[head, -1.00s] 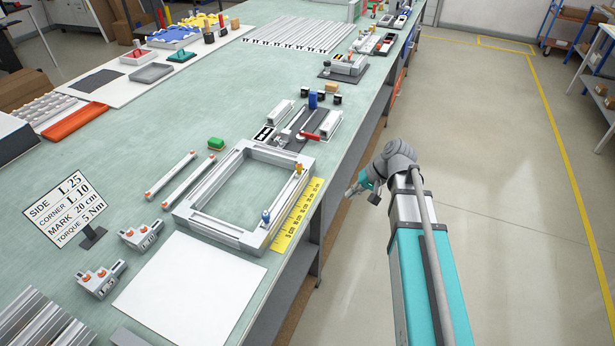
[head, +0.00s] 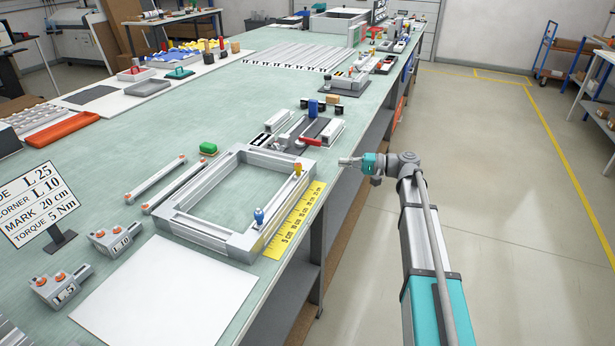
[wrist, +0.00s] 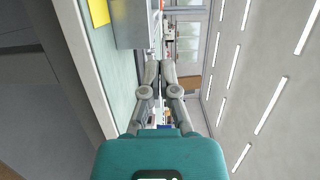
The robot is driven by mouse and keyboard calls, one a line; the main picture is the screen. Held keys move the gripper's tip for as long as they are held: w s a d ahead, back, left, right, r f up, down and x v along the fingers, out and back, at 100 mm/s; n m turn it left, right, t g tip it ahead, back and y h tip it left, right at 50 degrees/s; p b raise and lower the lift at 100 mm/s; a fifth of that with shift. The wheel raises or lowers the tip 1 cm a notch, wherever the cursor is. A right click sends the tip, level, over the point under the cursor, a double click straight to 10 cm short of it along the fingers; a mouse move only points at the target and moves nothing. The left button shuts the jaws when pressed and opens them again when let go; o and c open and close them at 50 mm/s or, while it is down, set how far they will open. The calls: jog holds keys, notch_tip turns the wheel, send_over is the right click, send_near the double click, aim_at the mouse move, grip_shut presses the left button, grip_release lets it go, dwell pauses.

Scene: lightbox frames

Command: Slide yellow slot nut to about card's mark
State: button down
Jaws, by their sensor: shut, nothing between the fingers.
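The yellow slot nut (head: 297,169) stands upright on the right rail of the aluminium frame (head: 187,232), near its far right corner. A blue nut (head: 259,215) stands on the same rail near the close corner. A yellow ruler (head: 288,228) lies along that rail's outer side. The card (head: 32,208) reads MARK 20 cm; its left edge is cut off. My gripper (head: 342,161) is right of the frame, apart from the yellow nut, pointing left. In the wrist view my gripper (wrist: 160,66) is shut and empty; a yellow strip shows at upper left.
A clamp fixture with a red handle (head: 309,142) sits beyond the frame. A white sheet (head: 165,294) lies on the near side. Two rails, a green block (head: 208,148) and corner brackets (head: 115,238) lie left of the frame. Free floor is right of the bench.

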aim_at(301, 179)
jog(key=shift+w+d, duration=0.15)
jog(key=shift+w, duration=0.15)
jog(key=a, duration=0.6)
jog(key=w+a, duration=0.1)
jog(key=a, duration=0.3)
jog(key=shift+s+a, duration=0.2)
jog(key=shift+s, duration=0.35)
jog(key=shift+s+a, duration=0.15)
jog(key=shift+s, duration=0.4)
jog(key=shift+s+a, duration=0.35)
jog(key=shift+s, duration=0.45)
jog(key=shift+s+a, duration=0.3)
jog(key=shift+s, duration=0.5)
jog(key=shift+s+a, duration=0.25)
jog(key=shift+s, duration=0.55)
jog(key=shift+s+a, duration=0.3)
jog(key=shift+s, duration=0.5)
